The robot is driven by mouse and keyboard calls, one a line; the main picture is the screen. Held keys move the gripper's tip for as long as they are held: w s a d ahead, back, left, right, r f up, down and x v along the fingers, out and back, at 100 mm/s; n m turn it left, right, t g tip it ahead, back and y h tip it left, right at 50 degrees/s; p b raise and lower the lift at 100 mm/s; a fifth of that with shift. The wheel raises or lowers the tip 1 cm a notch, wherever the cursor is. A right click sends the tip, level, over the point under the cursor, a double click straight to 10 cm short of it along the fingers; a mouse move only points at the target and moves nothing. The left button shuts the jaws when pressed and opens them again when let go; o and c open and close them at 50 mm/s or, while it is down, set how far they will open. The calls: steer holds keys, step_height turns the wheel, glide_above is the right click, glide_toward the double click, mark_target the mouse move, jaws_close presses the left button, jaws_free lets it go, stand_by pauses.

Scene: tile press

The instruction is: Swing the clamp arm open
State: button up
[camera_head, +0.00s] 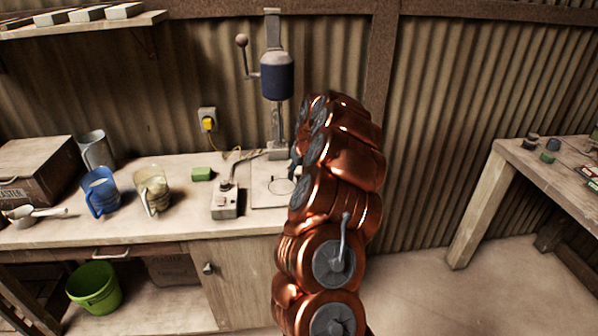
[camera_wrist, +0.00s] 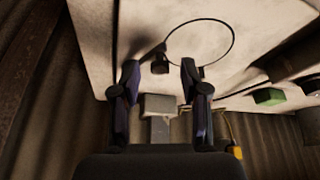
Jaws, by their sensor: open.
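The press stands against the wall, with a dark blue head (camera_head: 277,76) on a grey column and a ball-ended lever (camera_head: 242,41) at its left. Its pale base plate (camera_head: 268,195) bears a thin dark circle, seen in the wrist view too (camera_wrist: 222,75). A small dark upright piece (camera_wrist: 160,65), perhaps part of the clamp arm, stands by the circle's edge. My gripper (camera_wrist: 160,68) is open, its two fingers to either side of that piece in the wrist view; I cannot tell if they touch it. In the head view my copper arm hides most of the gripper and the plate's right side.
A control box (camera_head: 225,203) with a small lever sits left of the plate. A green block (camera_head: 202,174), a glass jug (camera_head: 153,188) and a blue jug (camera_head: 101,192) stand further left. A yellow plug (camera_head: 209,124) is on the wall.

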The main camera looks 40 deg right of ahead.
steer(key=shift+c, duration=0.3)
jaws_close()
